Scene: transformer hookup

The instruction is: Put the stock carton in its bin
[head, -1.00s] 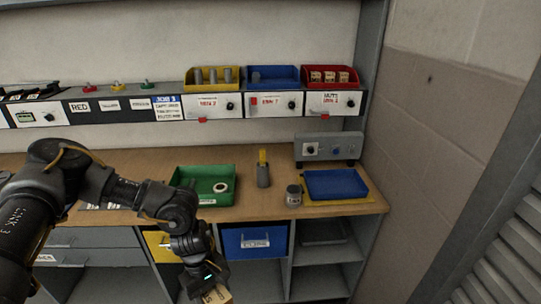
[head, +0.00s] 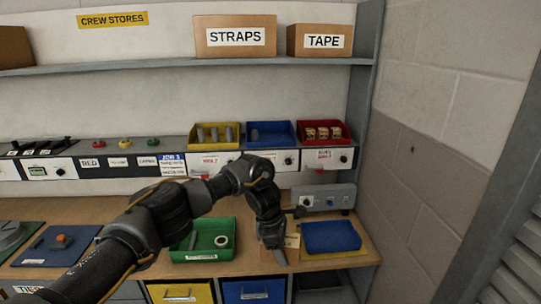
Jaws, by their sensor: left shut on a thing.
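My left gripper (head: 274,238) hangs over the right part of the bench, pointing down. It is shut on the stock carton (head: 292,241), a small tan box with a pale label, partly hidden by the gripper. Three open bins stand in a row on the raised ledge behind. The yellow bin (head: 194,145) and the blue bin (head: 285,143) hold grey cylindrical parts. The red bin (head: 343,141) at the right end holds several small tan cartons that look alike. The held carton is below and in front of these bins. My right gripper is not in view.
A green tray (head: 178,253) with a white ring lies left of the gripper. Boxes marked STRAPS (head: 235,49) and TAPE (head: 320,54) stand on the upper shelf. A wall closes the right.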

